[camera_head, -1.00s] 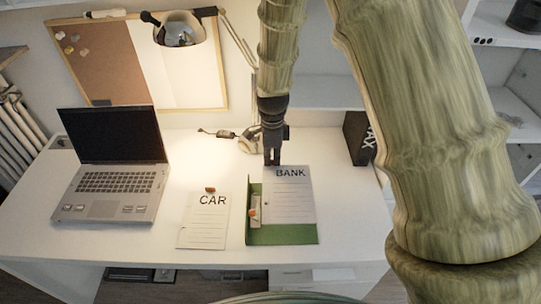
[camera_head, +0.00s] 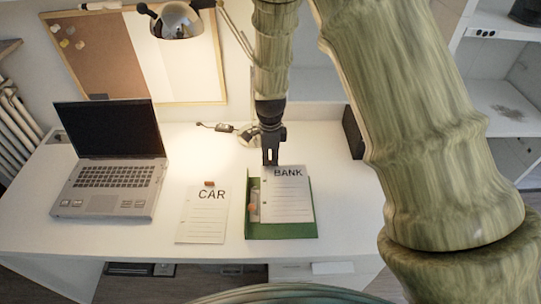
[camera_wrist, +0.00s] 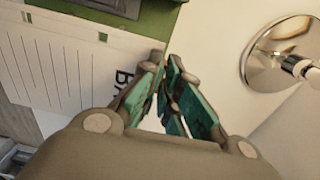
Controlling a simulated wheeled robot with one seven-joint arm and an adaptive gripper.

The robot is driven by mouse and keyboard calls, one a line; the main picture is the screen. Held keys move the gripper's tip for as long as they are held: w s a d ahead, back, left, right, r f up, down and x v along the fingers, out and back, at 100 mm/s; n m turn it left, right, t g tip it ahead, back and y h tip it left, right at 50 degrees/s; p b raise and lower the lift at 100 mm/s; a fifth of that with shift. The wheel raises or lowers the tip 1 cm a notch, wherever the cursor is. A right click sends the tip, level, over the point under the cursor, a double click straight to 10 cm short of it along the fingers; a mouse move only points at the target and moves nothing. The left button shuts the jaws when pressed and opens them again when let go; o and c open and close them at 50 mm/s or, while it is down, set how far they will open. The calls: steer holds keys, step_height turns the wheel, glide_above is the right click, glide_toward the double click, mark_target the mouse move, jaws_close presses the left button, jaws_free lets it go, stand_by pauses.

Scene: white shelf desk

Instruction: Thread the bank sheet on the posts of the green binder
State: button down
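The white bank sheet (camera_head: 287,202) lies over the open green binder (camera_head: 282,232) on the desk, its lower edge short of the binder's front edge. It also shows in the wrist view (camera_wrist: 62,75), where green shows through its square holes. The binder's left strip and metal post fitting (camera_wrist: 115,7) lie just beyond the sheet's holed edge, so the holes look beside the posts, not around them. My gripper (camera_head: 270,163) is at the sheet's top left corner. In the wrist view its fingertips (camera_wrist: 165,60) close on that corner. Whether the sheet touches the binder is unclear.
A car sheet (camera_head: 204,220) with a small brown object (camera_head: 209,184) at its top lies left of the binder. An open laptop (camera_head: 112,178) stands farther left. A lamp (camera_head: 178,22) and black box (camera_head: 353,133) are behind. The desk right of the binder is clear.

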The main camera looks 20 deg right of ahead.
mark_target(270, 165)
steer(key=shift+f+b, duration=0.35)
steer(key=shift+f, duration=2.95)
stand_by(3.7)
steer(key=c, duration=1.6)
jaws_free()
steer(key=shift+o, duration=0.2)
steer(key=shift+r, duration=0.1)
